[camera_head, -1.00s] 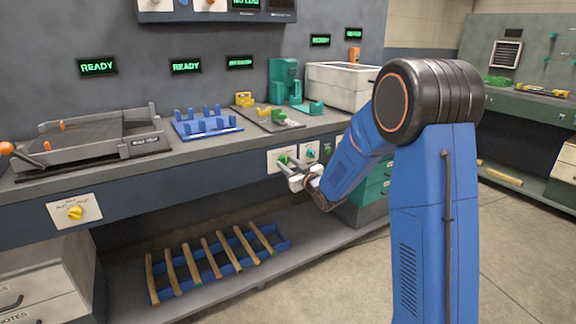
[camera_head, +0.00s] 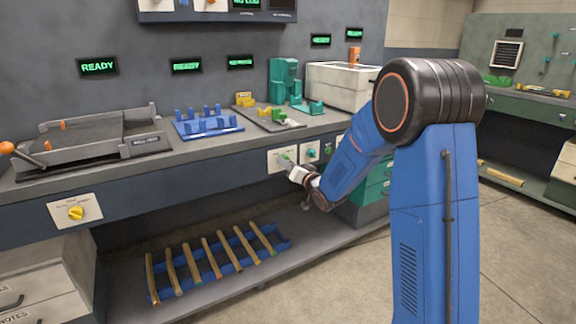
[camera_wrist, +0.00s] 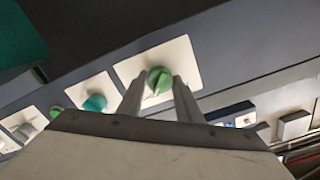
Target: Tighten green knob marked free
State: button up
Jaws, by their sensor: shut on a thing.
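The green knob (camera_wrist: 159,80) sits on a white plate (camera_wrist: 185,60) on the bench front, in the upper middle of the wrist view. My gripper (camera_wrist: 158,88) has its two grey fingers on either side of the knob and is shut on it. In the head view my gripper (camera_head: 290,164) reaches the white plate (camera_head: 275,163) below the bench top, and it partly hides the green knob (camera_head: 283,157). The plate's lettering is too small to read.
A teal knob (camera_wrist: 95,103) on its own plate is beside the green one. A blue rack (camera_head: 208,122) and a grey tray (camera_head: 95,141) stand on the bench. Wooden sticks lie in a blue rack (camera_head: 285,243) on the shelf below. The floor at right is clear.

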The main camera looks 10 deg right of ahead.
jog(key=shift+f, duration=0.1)
dwell(0.3)
jog(key=o, duration=1)
jog(key=shift+o, duration=0.2)
jog(key=shift+s, duration=0.1)
jog(key=v, duration=1.7)
jog(key=shift+s, duration=0.15)
jog(key=shift+d, duration=0.1)
